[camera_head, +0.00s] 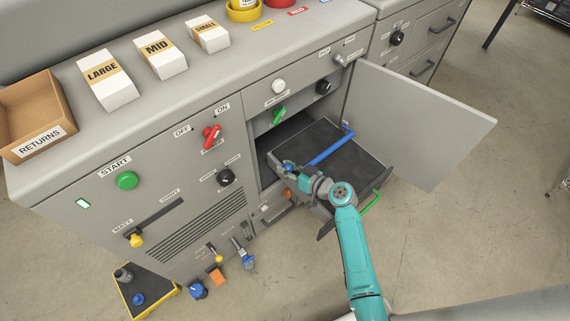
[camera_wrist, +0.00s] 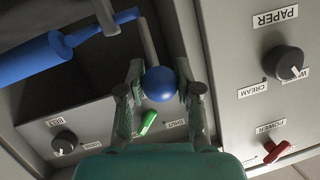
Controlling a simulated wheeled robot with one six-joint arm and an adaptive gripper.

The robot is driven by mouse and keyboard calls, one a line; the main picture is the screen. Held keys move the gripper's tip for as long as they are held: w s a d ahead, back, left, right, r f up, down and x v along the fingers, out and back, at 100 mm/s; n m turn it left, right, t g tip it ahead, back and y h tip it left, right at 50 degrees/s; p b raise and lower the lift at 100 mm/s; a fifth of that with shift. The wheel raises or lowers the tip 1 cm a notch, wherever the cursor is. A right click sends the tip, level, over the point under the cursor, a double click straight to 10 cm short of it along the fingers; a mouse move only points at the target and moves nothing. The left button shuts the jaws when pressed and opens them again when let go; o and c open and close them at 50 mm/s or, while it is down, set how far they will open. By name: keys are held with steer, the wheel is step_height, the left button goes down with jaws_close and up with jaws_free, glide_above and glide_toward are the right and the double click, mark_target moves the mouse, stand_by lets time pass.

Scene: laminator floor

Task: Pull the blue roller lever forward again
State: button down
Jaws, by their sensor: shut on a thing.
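In the wrist view a blue ball knob (camera_wrist: 160,84), seemingly the end of the roller lever, sits between the two fingers of my gripper (camera_wrist: 158,92), which is shut on it. In the head view my gripper (camera_head: 289,167) is at the left side of the pulled-out unit, where a little blue shows at its tips.
The dark pulled-out unit (camera_head: 352,150) has a green handle (camera_head: 373,201) in front. An open grey door (camera_head: 425,120) stands to the right. A green lever (camera_head: 279,116) and a red power lever (camera_head: 211,136) are on the panels nearby. Floor in front is mostly clear.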

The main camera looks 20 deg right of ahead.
steer(key=shift+s+d+f, duration=0.15)
steer(key=shift+s+f, duration=0.3)
steer(key=shift+f, duration=0.2)
steer(key=shift+s+d+f, duration=0.15)
steer(key=shift+s+f, duration=0.3)
steer(key=shift+f, duration=0.15)
steer(key=shift+s+d+f, duration=0.1)
steer(key=shift+f, duration=0.05)
steer(key=shift+d, duration=0.1)
stand_by(0.8)
steer(key=c, duration=0.8)
jaws_free()
steer(key=v, duration=1.2)
